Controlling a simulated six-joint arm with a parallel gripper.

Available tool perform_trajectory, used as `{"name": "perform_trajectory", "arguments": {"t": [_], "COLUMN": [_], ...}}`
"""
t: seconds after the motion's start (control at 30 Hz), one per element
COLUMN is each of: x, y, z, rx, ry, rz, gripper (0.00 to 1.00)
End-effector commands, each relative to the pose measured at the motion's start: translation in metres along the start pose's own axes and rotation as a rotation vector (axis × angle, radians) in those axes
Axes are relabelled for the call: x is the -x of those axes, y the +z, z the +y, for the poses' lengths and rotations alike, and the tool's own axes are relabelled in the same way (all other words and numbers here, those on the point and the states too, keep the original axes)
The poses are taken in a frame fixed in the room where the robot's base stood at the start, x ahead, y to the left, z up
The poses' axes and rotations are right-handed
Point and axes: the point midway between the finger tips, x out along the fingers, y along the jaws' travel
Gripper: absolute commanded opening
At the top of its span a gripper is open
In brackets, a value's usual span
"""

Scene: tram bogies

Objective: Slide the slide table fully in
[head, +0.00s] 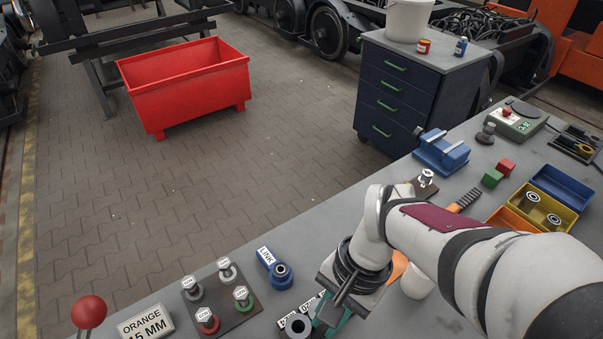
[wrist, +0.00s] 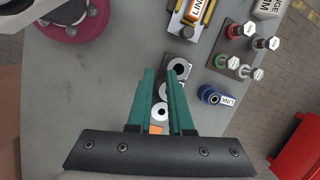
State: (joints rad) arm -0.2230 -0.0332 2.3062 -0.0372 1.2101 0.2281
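The likely slide table (wrist: 180,22) is at the top edge of the wrist view, cut off by the frame. In the head view my gripper (head: 328,312) is partly hidden by my wrist, close to that rack (head: 297,326).
A peg board (head: 240,310) with several labelled pegs and a blue LINK part (head: 275,270) stand near the rack. A blue vise (head: 441,152) and bins (head: 562,186) are farther right.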

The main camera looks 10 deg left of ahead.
Motion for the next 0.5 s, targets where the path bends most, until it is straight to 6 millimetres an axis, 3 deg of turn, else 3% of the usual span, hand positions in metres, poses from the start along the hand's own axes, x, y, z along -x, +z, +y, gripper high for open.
{"name": "perform_trajectory", "arguments": {"t": [0.1, 0.2, 0.5], "x": [-0.043, -0.068, -0.085], "y": [-0.009, -0.012, -0.011], "z": [-0.044, -0.063, -0.068], "rx": [-0.031, -0.055, -0.065], "ry": [0.048, 0.071, 0.079], "rz": [-0.073, -0.098, -0.107], "gripper": [0.00, 0.00, 0.00]}}
